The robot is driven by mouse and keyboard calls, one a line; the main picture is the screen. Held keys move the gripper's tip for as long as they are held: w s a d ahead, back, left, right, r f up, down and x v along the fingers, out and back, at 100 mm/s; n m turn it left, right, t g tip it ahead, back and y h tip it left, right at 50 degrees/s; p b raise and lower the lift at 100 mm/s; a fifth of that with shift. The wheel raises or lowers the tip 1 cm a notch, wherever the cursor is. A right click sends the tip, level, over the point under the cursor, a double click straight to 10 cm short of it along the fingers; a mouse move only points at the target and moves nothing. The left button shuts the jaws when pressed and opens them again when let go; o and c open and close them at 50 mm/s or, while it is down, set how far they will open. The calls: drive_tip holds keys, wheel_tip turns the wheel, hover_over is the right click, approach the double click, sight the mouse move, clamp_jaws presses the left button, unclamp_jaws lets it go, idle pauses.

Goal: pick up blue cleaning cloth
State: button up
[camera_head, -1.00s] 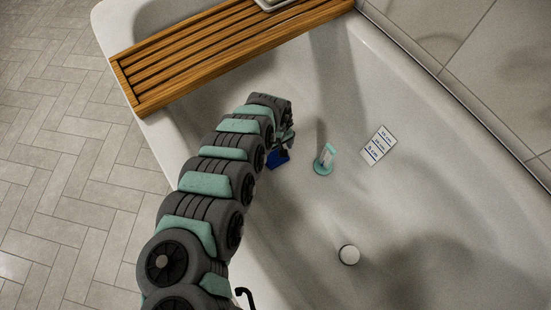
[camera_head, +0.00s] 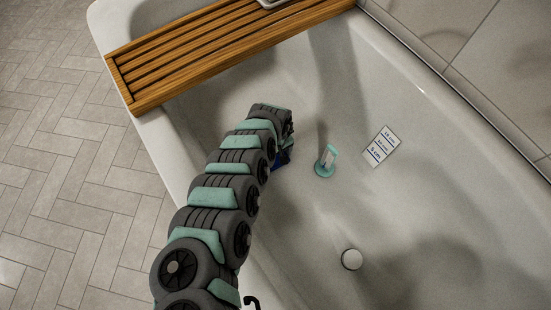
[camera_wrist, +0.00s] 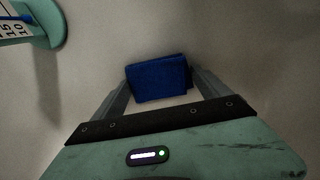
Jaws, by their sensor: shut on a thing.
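The blue cleaning cloth (camera_wrist: 158,80) is a folded dark blue block in the wrist view, between the two grey fingers of my gripper (camera_wrist: 160,84). My gripper is shut on it. In the head view only a small blue part of the cloth (camera_head: 281,158) shows beside the end of my arm. My gripper (camera_head: 285,150) is mostly hidden there by my own arm links. The cloth is over the white tub floor; I cannot tell whether it still touches it.
A white marked card (camera_head: 381,146) lies further right. A round drain plug (camera_head: 351,260) is below. A wooden slatted rack (camera_head: 220,55) spans the white tub (camera_head: 420,190).

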drive_tip(key=c, duration=0.5)
